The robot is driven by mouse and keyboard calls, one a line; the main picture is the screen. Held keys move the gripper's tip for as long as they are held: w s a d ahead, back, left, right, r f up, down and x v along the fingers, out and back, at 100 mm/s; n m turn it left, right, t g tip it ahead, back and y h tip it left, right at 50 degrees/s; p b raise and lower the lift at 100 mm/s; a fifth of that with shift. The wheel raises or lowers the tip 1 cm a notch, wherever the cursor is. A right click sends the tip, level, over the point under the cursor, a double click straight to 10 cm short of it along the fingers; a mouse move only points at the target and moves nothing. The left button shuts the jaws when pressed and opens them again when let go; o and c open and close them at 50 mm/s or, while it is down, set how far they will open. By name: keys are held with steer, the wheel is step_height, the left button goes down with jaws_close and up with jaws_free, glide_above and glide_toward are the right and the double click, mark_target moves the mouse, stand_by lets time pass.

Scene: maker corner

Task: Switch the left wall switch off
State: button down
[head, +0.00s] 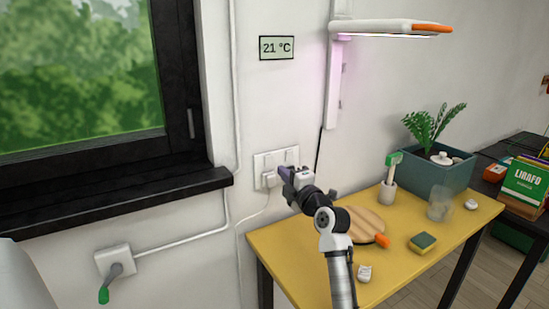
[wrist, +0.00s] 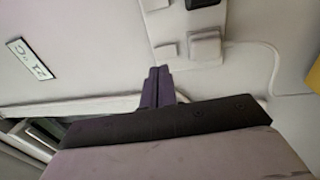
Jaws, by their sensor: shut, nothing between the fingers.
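A white wall plate (head: 275,156) is on the wall above the table's left end. Its left switch (head: 262,160) is a small white rocker, beside a similar right one. In the wrist view, turned on its side, the left switch (wrist: 165,53) sits just beyond my fingertips. My gripper (head: 285,174) is shut and empty, in front of the plate and covering its lower right part. Its dark fingers also show in the wrist view (wrist: 158,73). I cannot tell whether they touch the switch, or which way the rocker is tilted.
A white plug (head: 269,180) with a cable sits below the left switch. A lever box (head: 113,262) is on the wall at lower left. The yellow table (head: 290,268) holds a round board (head: 362,222), a sponge (head: 422,243) and a planter (head: 447,175). A lamp (head: 385,27) hangs above.

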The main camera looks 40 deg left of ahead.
mark_target(269, 158)
steer(key=p+x, duration=0.1)
steer(key=x, duration=0.3)
steer(key=shift+w+a+r+p, duration=0.1)
steer(key=shift+a+r+p, duration=0.15)
steer(key=shift+p, duration=0.1)
steer(key=shift+w+a+f, duration=0.15)
steer(key=shift+w+a, duration=0.15)
steer(key=shift+a, duration=0.3)
